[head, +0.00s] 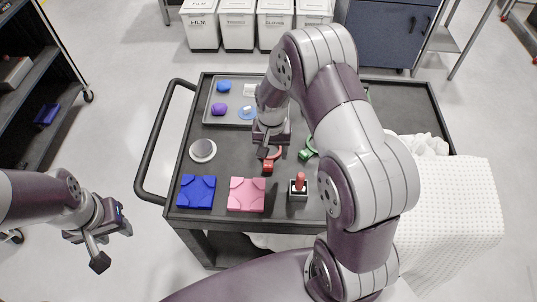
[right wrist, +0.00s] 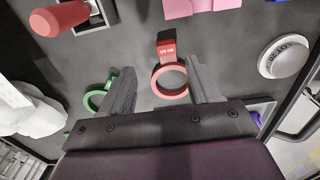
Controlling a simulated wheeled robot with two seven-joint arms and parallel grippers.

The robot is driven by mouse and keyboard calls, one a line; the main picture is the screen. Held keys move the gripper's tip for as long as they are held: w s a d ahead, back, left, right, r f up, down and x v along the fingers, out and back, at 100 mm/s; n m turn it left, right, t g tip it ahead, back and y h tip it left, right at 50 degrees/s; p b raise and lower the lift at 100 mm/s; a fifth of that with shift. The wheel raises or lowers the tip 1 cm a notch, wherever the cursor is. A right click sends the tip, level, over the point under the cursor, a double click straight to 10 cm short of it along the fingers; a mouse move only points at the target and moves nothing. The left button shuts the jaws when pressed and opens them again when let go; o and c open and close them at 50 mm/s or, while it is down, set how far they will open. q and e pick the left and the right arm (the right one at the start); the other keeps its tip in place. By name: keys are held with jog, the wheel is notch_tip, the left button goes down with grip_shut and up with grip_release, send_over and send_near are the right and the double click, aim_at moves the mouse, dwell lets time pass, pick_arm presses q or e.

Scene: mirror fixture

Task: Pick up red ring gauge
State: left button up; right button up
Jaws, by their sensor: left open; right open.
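The red ring gauge (head: 268,166) lies on the dark cart top near its middle, partly hidden by my right gripper in the head view. In the right wrist view its red tab (right wrist: 166,49) with white lettering and its round ring show between the two fingers. My right gripper (head: 266,150) is open above the ring, with one finger on each side of it in the wrist view (right wrist: 161,68); I cannot tell whether they touch it. My left gripper (head: 112,246) is open and empty, left of the cart.
A green ring gauge (head: 308,150) lies close to the right. Blue (head: 196,192) and pink (head: 246,195) blocks, a red-handled tool (head: 299,183) and a round white-rimmed disc (head: 202,150) stand around. A grey tray (head: 211,108) lies behind; white cloth (head: 460,195) hangs at right.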

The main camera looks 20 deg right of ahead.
aim_at(268, 164)
jog(key=f, duration=0.2)
jog(key=f+p, duration=0.1)
jog(key=f, duration=0.1)
jog(key=w+f, duration=0.1)
jog(key=f, duration=0.1)
jog(key=shift+a+f+p, duration=0.2)
jog(key=shift+a+p, duration=0.1)
jog(key=shift+p, duration=0.05)
jog(key=shift+f, duration=0.4)
jog(key=c, duration=0.4)
grip_shut()
